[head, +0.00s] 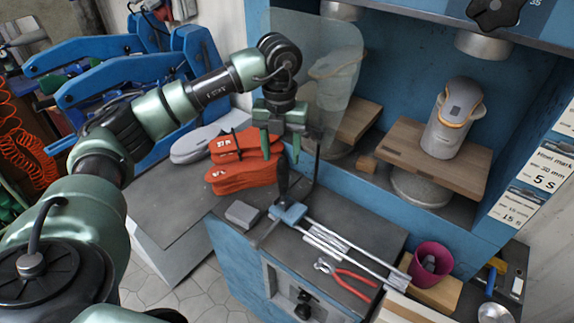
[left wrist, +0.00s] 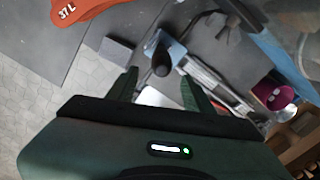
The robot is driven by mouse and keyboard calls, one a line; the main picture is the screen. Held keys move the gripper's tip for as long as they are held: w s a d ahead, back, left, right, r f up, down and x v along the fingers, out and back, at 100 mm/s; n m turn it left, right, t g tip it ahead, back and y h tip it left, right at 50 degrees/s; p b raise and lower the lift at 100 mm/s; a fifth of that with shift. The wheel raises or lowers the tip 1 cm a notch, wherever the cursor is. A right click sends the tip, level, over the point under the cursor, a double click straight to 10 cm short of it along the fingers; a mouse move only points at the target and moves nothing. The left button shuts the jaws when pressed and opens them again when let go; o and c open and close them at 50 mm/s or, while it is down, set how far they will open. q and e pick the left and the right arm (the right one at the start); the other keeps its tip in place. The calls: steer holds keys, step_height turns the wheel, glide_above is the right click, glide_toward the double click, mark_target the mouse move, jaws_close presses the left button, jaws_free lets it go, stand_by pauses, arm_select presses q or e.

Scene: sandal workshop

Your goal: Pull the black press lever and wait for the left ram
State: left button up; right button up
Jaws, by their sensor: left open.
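The black press lever (head: 283,178) stands upright at the front of the blue press, beside a small blue block. In the left wrist view its dark rounded end (left wrist: 162,65) shows ahead of the fingers, roughly between their lines. My left gripper (head: 281,150) is open and points down just above the lever, its fingers apart with nothing between them. The left ram (head: 342,10) is partly visible at the top, behind a clear guard. Below it a grey last stands on a wooden board (head: 350,118), seen through the guard. My right gripper is out of view.
Red soles (head: 240,165) and grey soles (head: 200,140) lie left of the lever. A second last (head: 455,118) stands at right.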

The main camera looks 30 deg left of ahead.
mark_target(283, 173)
arm_select(q)
steer(key=shift+w+a+f+p, duration=0.1)
steer(key=shift+w+f+p, duration=0.1)
steer(key=shift+w+f, duration=0.3)
steer(key=shift+w+f+p, duration=0.2)
steer(key=shift+w+f, duration=0.1)
steer(key=shift+f, duration=0.35)
steer(key=f, duration=0.1)
steer(key=f+p, duration=0.1)
steer(key=f, duration=0.3)
steer(key=shift+s+f, duration=0.15)
steer(key=shift+s, duration=0.15)
steer(key=shift+f+p, duration=0.3)
steer(key=shift+r, duration=0.1)
steer(key=shift+c, duration=0.2)
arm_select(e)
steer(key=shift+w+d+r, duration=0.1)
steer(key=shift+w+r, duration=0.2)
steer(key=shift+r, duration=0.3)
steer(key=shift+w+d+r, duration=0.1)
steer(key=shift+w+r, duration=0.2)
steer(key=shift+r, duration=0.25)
arm_select(q)
jaws_close()
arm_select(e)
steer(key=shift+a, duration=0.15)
